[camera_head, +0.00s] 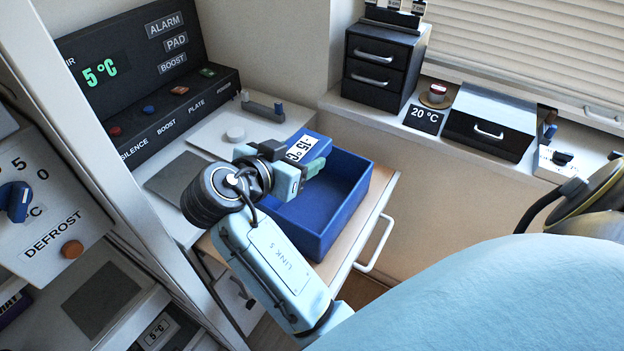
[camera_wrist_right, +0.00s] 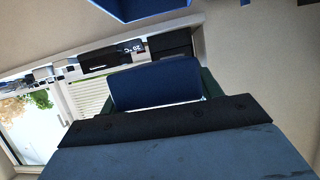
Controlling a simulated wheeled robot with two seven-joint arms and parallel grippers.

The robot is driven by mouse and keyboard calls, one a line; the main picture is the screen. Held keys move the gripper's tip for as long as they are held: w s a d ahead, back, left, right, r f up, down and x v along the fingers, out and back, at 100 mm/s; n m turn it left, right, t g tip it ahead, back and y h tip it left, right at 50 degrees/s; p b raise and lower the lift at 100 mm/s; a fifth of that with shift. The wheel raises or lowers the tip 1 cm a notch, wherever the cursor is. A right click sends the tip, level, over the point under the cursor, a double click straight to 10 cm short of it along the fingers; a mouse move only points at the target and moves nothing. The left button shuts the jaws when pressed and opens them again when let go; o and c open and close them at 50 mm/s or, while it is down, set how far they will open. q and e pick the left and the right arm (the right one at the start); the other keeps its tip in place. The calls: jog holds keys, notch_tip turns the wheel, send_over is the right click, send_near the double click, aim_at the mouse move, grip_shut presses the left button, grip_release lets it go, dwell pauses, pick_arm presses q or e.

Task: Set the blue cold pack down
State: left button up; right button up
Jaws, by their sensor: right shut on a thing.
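The blue cold pack (camera_head: 318,146) carries a white -15 °C label. It is held at the back left part of an open blue bin (camera_head: 340,221); I cannot tell whether it touches the bin. My right gripper (camera_head: 296,168) is shut on the pack, and its arm covers the bin's left side. In the right wrist view the pack (camera_wrist_right: 155,84) stands between the fingers (camera_wrist_right: 160,96), and a blue piece, seemingly the bin (camera_wrist_right: 150,8), shows at the top edge. My left gripper is not in view.
The bin stands on a pulled-out wooden board (camera_head: 376,212) with a white handle (camera_head: 375,246). A black control panel (camera_head: 150,105) reading 5 °C is at the left. A small black drawer unit (camera_head: 377,66) and a black box (camera_head: 488,122) stand on the back ledge.

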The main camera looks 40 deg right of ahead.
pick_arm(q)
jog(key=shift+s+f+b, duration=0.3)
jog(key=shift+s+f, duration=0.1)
pick_arm(e)
notch_tip(320, 180, down, 9)
jog(key=shift+f, duration=0.15)
jog(key=shift+f+b, duration=0.6)
jog(key=shift+f, duration=0.05)
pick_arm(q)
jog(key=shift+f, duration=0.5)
pick_arm(e)
jog(key=o, duration=1.1)
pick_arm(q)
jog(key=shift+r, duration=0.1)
pick_arm(e)
jog(key=shift+o, duration=0.2)
jog(key=shift+r, duration=0.15)
